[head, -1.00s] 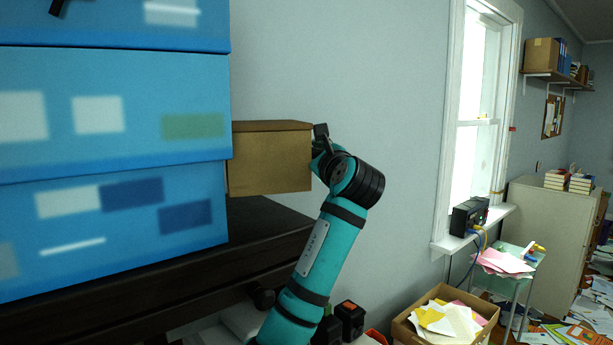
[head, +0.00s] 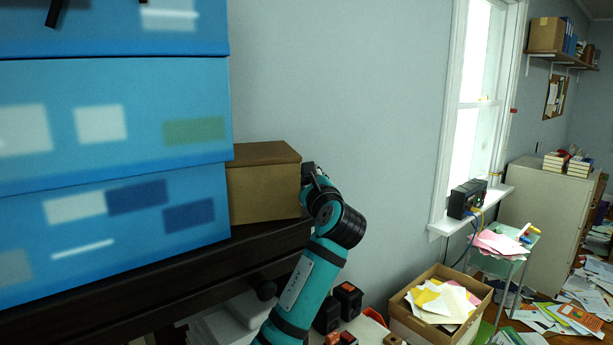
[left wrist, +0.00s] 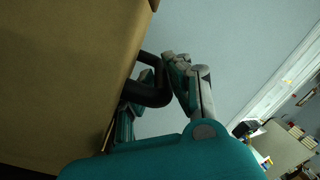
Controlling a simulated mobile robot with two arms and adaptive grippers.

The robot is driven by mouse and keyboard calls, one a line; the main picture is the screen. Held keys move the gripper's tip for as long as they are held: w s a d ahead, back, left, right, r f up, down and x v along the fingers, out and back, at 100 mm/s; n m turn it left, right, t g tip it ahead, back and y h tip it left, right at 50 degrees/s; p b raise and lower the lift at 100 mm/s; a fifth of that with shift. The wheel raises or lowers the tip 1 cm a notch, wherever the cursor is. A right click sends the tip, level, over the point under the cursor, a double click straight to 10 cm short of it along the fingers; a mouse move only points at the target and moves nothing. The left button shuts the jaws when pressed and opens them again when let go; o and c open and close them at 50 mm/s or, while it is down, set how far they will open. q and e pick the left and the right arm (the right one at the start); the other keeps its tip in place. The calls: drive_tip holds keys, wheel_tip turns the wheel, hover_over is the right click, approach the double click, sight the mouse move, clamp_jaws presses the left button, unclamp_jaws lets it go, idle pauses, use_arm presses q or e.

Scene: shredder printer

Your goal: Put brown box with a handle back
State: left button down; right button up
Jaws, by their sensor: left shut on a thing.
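The brown box (head: 262,190) is beside the blue boxes, at the right end of the dark furniture top (head: 215,262). It looks level, and its base is at or just above that top; I cannot tell if it touches. My left gripper (head: 308,174) is at the box's right side. In the left wrist view, the box (left wrist: 60,70) fills the left part and a dark curved handle (left wrist: 152,94) stands out from its side. My left gripper (left wrist: 160,82) is shut on this handle. My right gripper is not in view.
Stacked blue boxes (head: 110,130) stand close on the left. A wall is behind the brown box. Below right are a carton of papers (head: 440,305), a small green table (head: 505,245) and a window sill with a black device (head: 467,198). Papers litter the floor.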

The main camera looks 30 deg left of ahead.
use_arm(q)
drive_tip(key=c, duration=1.3)
unclamp_jaws()
drive_tip(key=shift+f, duration=0.1)
